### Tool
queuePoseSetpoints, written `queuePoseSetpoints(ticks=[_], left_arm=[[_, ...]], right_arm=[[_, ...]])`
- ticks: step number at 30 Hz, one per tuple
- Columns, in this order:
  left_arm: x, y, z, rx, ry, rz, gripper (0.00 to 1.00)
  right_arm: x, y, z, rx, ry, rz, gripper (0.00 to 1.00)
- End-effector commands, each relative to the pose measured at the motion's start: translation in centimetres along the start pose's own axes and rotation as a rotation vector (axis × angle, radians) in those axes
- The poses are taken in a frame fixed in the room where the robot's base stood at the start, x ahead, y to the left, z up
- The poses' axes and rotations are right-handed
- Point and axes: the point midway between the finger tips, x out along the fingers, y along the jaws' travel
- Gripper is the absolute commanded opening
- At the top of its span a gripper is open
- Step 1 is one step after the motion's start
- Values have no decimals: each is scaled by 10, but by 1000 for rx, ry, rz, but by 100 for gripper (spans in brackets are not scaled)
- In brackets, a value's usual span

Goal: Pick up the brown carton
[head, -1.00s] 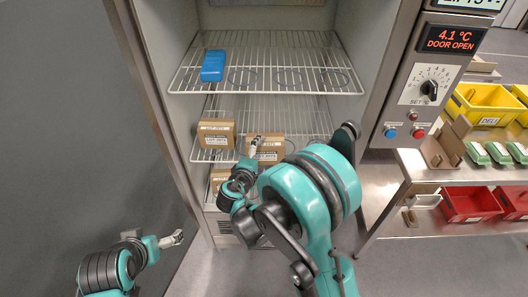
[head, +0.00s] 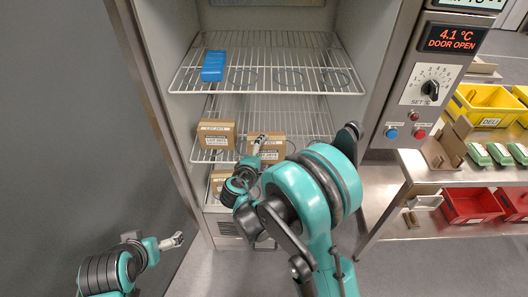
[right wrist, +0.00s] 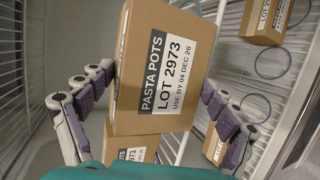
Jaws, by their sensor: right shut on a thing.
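The brown carton (right wrist: 160,60) in the right wrist view bears a label reading "PASTA POTS LOT 2973 USE BY 04 DEC 26". My right gripper (right wrist: 155,100) is shut on it, with purple-padded fingers against its left and right sides. In the head view this carton (head: 272,150) is at the middle shelf level of the open fridge, partly hidden by my right gripper (head: 257,142). I cannot tell whether it is clear of the shelf. My left gripper (head: 172,240) is away from the cartons, at lower left; its opening is too small to judge.
Another brown carton (head: 216,134) stands left on the middle shelf, and one (head: 219,181) sits lower. A blue box (head: 213,66) lies on the top wire shelf (head: 290,88), which overhangs the cartons. Fridge side walls flank the opening. A steel table with bins (head: 470,204) stands right.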

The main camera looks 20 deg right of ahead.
Motion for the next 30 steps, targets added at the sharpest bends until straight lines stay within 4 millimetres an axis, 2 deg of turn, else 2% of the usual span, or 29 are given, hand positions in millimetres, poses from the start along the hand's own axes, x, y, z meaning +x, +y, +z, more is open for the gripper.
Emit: queuePoseSetpoints(ticks=[1,2,10,21,25,30], left_arm=[[-2,0,-2,0,0,0,100],[-3,0,-2,0,0,0,100],[-21,0,-15,0,0,0,100],[-42,0,-30,0,0,0,100],[-47,0,-33,0,0,0,100],[-49,0,-35,0,0,0,100]], right_arm=[[0,8,0,-4,0,11,39],[0,10,0,-4,0,11,32],[-15,47,6,-3,0,8,31],[-46,74,90,-1,-3,5,31],[-54,80,109,-1,-2,4,31],[-58,83,121,-1,0,4,31]])
